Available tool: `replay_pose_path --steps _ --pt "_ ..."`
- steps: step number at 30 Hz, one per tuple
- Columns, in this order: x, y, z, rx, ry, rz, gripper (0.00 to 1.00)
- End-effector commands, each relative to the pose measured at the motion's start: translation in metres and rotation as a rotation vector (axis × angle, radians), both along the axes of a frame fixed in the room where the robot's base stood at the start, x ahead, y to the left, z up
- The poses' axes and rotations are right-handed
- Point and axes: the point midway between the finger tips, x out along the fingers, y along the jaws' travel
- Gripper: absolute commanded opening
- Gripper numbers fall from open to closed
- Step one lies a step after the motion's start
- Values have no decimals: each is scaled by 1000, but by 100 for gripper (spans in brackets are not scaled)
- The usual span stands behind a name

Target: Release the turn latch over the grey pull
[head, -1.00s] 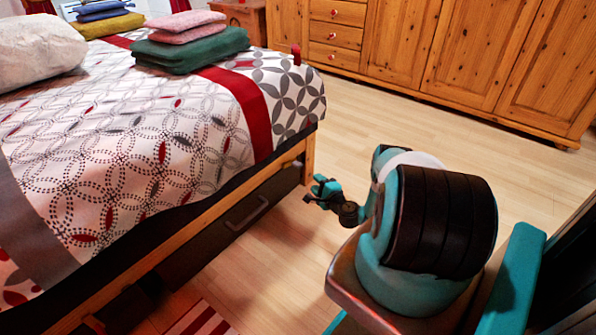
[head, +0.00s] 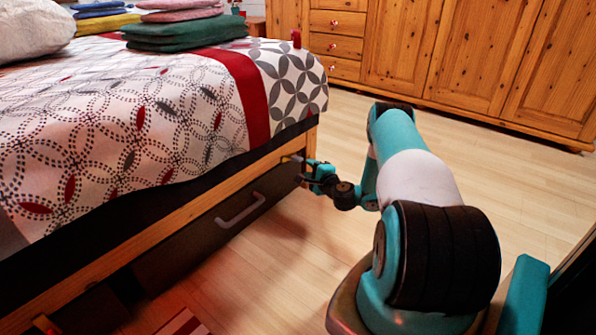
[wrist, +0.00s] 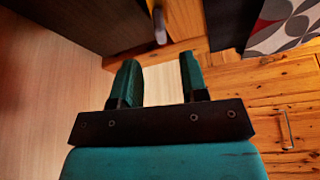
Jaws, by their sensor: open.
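The grey pull (head: 240,210) is a bar handle on the dark drawer front under the bed. A small grey turn latch (head: 293,158) sits on the wooden bed rail above the drawer, near its right end; my gripper partly hides it in the head view. In the wrist view the latch (wrist: 159,25) is a grey tab just beyond my fingertips, in line with the gap between them. My gripper (head: 308,172) is at the bed's corner, close to the latch. In the wrist view its two teal fingers (wrist: 158,65) are apart with nothing between them.
The bed (head: 160,130) fills the left, with folded cloths (head: 185,30) on top. Wooden cabinets (head: 400,45) line the back wall. Bare floor (head: 500,190) lies right of the bed. A striped rug (head: 185,322) shows at the bottom edge.

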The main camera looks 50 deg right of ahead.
Motion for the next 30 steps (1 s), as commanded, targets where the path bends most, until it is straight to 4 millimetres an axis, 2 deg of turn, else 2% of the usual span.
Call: replay_pose_path --steps 1,6,12,18,26,30 --pt "8 -1 -6 -6 -1 4 40" --pt "43 -11 -9 -7 -1 6 40" --pt "72 -21 -10 -4 -2 5 40" --pt "83 -25 -9 -1 0 1 40" --pt "84 -26 -8 0 0 0 40" --pt "84 -26 -8 0 0 1 11"
